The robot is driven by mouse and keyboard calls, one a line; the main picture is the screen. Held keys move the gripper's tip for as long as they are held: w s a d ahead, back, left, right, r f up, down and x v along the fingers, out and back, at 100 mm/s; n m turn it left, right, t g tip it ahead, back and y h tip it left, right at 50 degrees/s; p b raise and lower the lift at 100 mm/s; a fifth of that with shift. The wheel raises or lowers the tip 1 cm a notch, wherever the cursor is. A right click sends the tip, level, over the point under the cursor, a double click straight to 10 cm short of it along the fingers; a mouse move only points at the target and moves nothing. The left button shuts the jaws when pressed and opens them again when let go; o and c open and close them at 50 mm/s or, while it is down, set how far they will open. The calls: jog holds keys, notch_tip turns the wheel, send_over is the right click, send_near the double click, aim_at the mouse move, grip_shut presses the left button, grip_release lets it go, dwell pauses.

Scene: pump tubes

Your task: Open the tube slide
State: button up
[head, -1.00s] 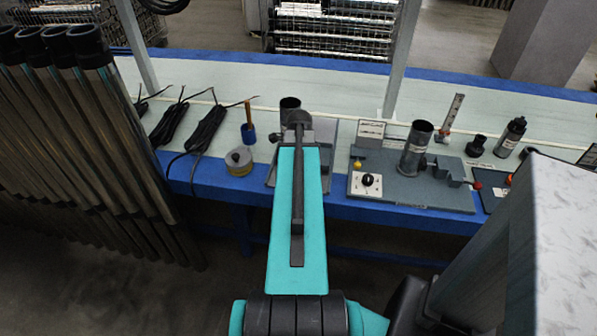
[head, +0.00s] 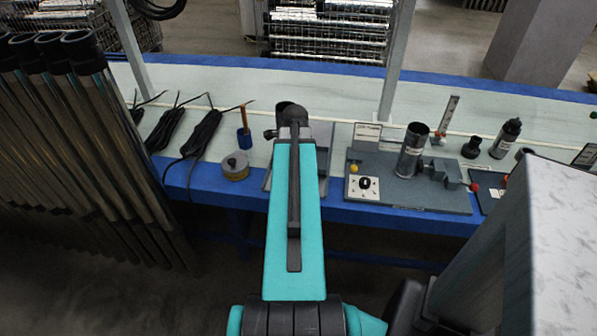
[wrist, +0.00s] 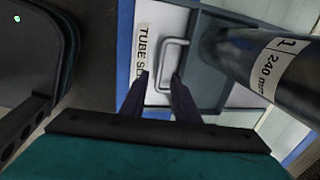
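The tube slide (wrist: 187,18) shows in the wrist view as a white front with a printed label, partly cut off, inside a grey frame. Its metal loop handle (wrist: 163,62) stands on the front. My gripper (wrist: 160,80) is open, its two dark fingers apart and pointing at the handle. The handle's lower end lies between the fingertips in the picture; I cannot tell whether they touch it. In the head view my arm hides the gripper and most of the slide.
A dark tube (wrist: 255,60) marked "1 240 mm" stands close on the right in the wrist view. On the bench, a grey fixture (head: 415,190) with another tube (head: 411,150) stands right of my arm. A yellow round tin (head: 235,166) and black cables (head: 203,133) lie left. Long tubes (head: 90,130) stand far left.

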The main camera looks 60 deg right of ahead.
notch_tip(320, 180, up, 10)
jog(key=s+a, duration=0.1)
jog(key=shift+a, duration=0.4)
dwell(0.6)
